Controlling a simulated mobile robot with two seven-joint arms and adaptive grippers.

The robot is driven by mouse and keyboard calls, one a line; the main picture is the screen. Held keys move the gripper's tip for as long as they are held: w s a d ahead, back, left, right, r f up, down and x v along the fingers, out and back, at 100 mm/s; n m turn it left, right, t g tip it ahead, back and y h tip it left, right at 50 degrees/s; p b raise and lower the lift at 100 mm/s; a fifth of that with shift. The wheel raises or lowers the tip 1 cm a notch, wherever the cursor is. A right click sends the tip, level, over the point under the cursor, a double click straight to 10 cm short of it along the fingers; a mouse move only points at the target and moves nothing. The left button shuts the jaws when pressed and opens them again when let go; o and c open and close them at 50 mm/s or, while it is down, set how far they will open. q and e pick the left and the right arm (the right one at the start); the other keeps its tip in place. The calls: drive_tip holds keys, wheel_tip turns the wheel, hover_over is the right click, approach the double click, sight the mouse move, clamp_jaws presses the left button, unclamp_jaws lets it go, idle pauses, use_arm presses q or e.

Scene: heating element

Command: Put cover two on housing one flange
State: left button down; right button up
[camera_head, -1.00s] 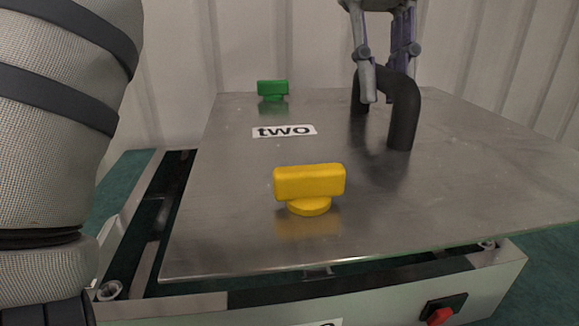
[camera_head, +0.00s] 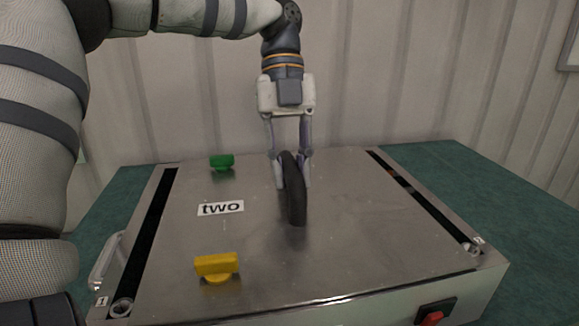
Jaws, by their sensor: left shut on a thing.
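Cover two (camera_head: 350,230) is a flat grey metal plate with a "two" label (camera_head: 221,208) and a black arched handle (camera_head: 297,208). My left gripper (camera_head: 292,183) is shut on the handle from above. The plate lies over housing one (camera_head: 390,312), a grey box whose "1" tags and round corner holes show at the front left and right. Dark strips of its inside show on both sides of the plate. I cannot tell whether the plate touches the flange or hovers slightly above it. My right gripper is out of view.
A yellow knob (camera_head: 217,267) and a green knob (camera_head: 222,162) stand on the plate's left part. A red switch (camera_head: 431,317) is on the housing's front. A side handle (camera_head: 106,262) sticks out left. Green table (camera_head: 520,205) is free at right. A ribbed wall stands behind.

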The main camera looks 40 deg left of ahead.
use_arm(q)
drive_tip(key=c, duration=1.4)
unclamp_jaws()
drive_tip(key=shift+c, duration=0.2)
drive_tip(key=b+v, duration=0.1)
drive_tip(key=v, duration=0.6)
drive_tip(key=shift+w, duration=0.1)
drive_tip(key=shift+a+r, duration=0.1)
drive_tip(key=shift+r, duration=0.15)
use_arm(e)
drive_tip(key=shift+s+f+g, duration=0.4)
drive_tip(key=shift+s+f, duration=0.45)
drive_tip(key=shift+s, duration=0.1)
